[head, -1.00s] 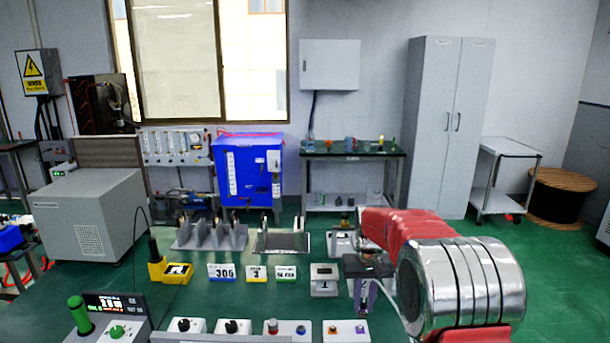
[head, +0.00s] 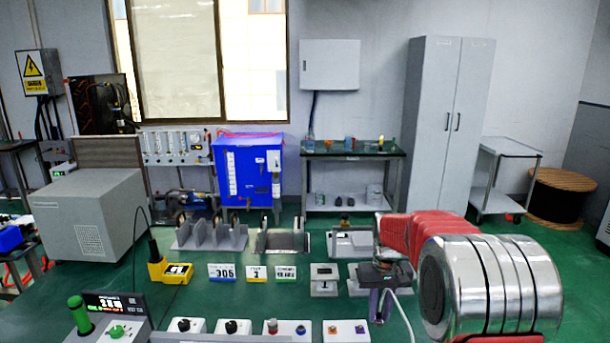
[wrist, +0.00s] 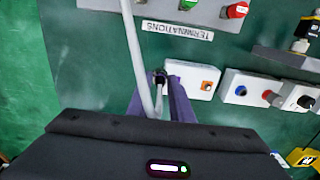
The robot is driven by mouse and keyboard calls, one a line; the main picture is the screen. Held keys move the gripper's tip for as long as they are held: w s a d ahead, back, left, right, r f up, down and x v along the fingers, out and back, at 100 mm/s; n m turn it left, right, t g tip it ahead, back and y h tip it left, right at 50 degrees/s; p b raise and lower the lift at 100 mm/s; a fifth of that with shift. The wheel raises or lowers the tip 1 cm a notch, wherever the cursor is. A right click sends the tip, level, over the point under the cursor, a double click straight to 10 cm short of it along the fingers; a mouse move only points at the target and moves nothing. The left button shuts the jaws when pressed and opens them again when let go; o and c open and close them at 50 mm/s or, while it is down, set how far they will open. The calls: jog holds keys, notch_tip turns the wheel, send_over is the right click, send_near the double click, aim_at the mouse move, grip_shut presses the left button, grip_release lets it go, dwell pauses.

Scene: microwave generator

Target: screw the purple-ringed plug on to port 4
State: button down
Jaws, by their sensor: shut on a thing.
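My gripper (wrist: 160,92) shows at the bottom of the wrist view, its two purple fingers shut on a small dark plug (wrist: 159,77). A pale cable runs down to the plug's area from the top. No purple ring can be made out on the plug. In the head view my gripper (head: 379,306) hangs over the right part of the green bench, right of a small grey box marked 1 (head: 324,273). A similar box (head: 358,284) stands just left of my gripper, partly hidden by it. Port 4 cannot be told from these frames; my arm covers the bench to the right.
A white box with an orange fitting (wrist: 207,86) lies close right of the fingers in the wrist view. A box with blue and red knobs (wrist: 241,90) is beyond it. A "TERMINATIONS" label (wrist: 178,30) lies on the bench. A yellow meter (head: 172,272) stands left.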

jog(key=shift+d, duration=0.1)
jog(key=shift+s+d+f, duration=0.2)
jog(key=shift+s+d, duration=1.4)
jog(key=shift+d, duration=0.2)
jog(key=shift+s+d+f, duration=0.2)
jog(key=shift+s+d, duration=1.45)
jog(key=shift+d, duration=0.2)
jog(key=shift+s+d+f, duration=0.2)
jog(key=shift+s+d, duration=1.4)
jog(key=shift+d, duration=0.3)
jog(key=shift+s+d, duration=0.1)
jog(key=shift+s+d+f, duration=0.2)
jog(key=shift+s+d, duration=1.2)
jog(key=shift+d, duration=0.2)
jog(key=shift+f, duration=0.2)
